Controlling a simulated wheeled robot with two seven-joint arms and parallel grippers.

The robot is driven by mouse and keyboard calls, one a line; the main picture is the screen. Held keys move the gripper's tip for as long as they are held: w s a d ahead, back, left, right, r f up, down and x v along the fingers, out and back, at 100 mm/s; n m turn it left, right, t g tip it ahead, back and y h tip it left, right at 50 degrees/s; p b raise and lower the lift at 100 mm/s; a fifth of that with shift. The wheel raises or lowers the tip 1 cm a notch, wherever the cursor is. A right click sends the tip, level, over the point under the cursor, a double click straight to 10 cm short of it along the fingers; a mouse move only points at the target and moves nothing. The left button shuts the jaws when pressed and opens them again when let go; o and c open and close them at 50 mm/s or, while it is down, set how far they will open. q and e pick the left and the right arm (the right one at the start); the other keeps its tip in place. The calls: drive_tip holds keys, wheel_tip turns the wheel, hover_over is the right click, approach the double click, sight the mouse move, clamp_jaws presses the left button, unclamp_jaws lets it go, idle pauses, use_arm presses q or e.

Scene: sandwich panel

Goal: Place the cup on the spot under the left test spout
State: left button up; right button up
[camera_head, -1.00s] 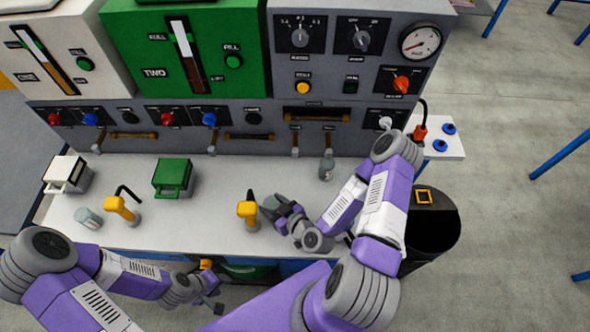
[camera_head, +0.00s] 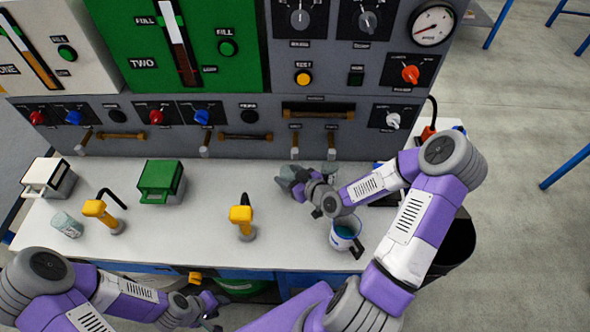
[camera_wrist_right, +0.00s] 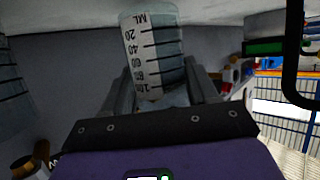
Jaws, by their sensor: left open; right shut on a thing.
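My right gripper (camera_head: 308,182) is shut on a clear cup (camera_head: 288,176), which it holds near the panel, in front of the left test spout (camera_head: 295,150). In the right wrist view the cup (camera_wrist_right: 155,55) shows its ML scale between the fingers. I cannot tell whether it touches the counter. The right test spout (camera_head: 331,152) is beside it, with another clear vessel (camera_head: 330,168) below, partly hidden by my gripper. My left gripper (camera_head: 208,308) is open and empty, low in front of the counter.
A mug with blue contents (camera_head: 345,235) stands right of the yellow-handled tap (camera_head: 241,220). Another clear cup (camera_head: 67,225), a second yellow tap (camera_head: 100,214), a green box (camera_head: 162,182) and a white box (camera_head: 48,180) stand left. The counter's middle (camera_head: 205,215) is clear.

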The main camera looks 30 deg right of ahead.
drive_tip(key=w+d, duration=0.1)
drive_tip(key=d, duration=0.1)
drive_tip(key=w+d, duration=0.1)
drive_tip(key=shift+w+d, duration=0.35)
drive_tip(key=shift+f+b, duration=0.35)
drive_tip(key=shift+f, duration=0.25)
drive_tip(key=shift+a+f, duration=0.1)
drive_tip(key=shift+f, duration=0.05)
drive_tip(key=shift+f, duration=0.15)
drive_tip(key=o, duration=0.8)
